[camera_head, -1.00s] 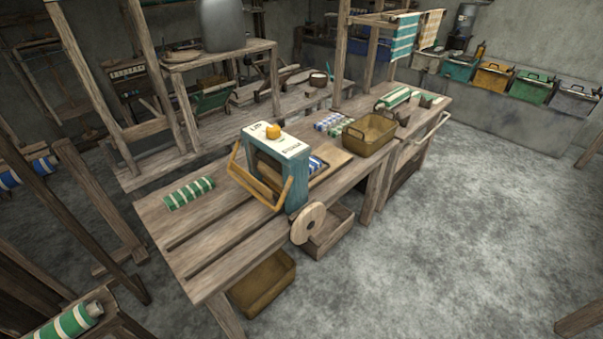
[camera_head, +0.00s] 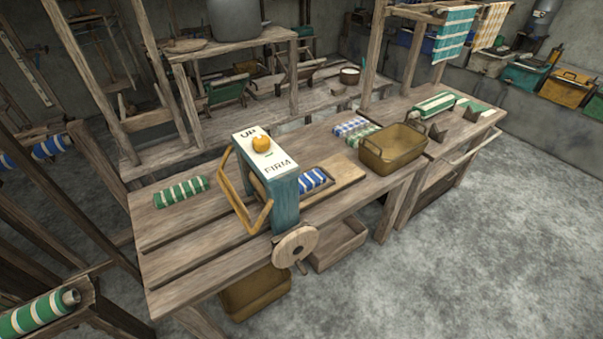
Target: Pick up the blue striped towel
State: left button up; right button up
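A blue and white striped towel (camera_head: 314,180) lies on the wooden workbench (camera_head: 215,262), on a board just right of the teal press. The press (camera_head: 285,202) hides its left part. A green and white striped roll (camera_head: 181,192) lies on the bench left of the press. Blue checked cloth (camera_head: 350,127) and green checked cloth (camera_head: 361,137) lie farther back on the bench. Neither of my grippers is in view.
The press has a yellow handle (camera_head: 262,217) and a wooden wheel (camera_head: 295,245) at the bench's front edge. A brown bin (camera_head: 392,148) stands on the bench to the right. A wooden frame (camera_head: 85,310) stands at lower left. The floor (camera_head: 450,260) at right is clear.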

aim_at(308, 181)
jog(key=i+l+u, duration=0.1)
jog(key=l, duration=0.15)
jog(key=l+u, duration=0.15)
jog(key=u, duration=0.3)
jog(key=i+l+u, duration=0.1)
jog(key=u, duration=0.4)
jog(key=l+u, duration=0.25)
jog(key=u, duration=0.2)
jog(key=l+u, duration=0.15)
jog(key=l, duration=0.3)
jog(key=k+l+u, duration=0.15)
jog(key=l, duration=0.25)
jog(key=k+l+u, duration=0.15)
jog(key=l, duration=0.3)
jog(key=k+l+u, duration=0.15)
jog(key=l, duration=0.25)
jog(key=l+u, duration=0.15)
jog(key=l, duration=0.25)
jog(key=k, duration=0.1)
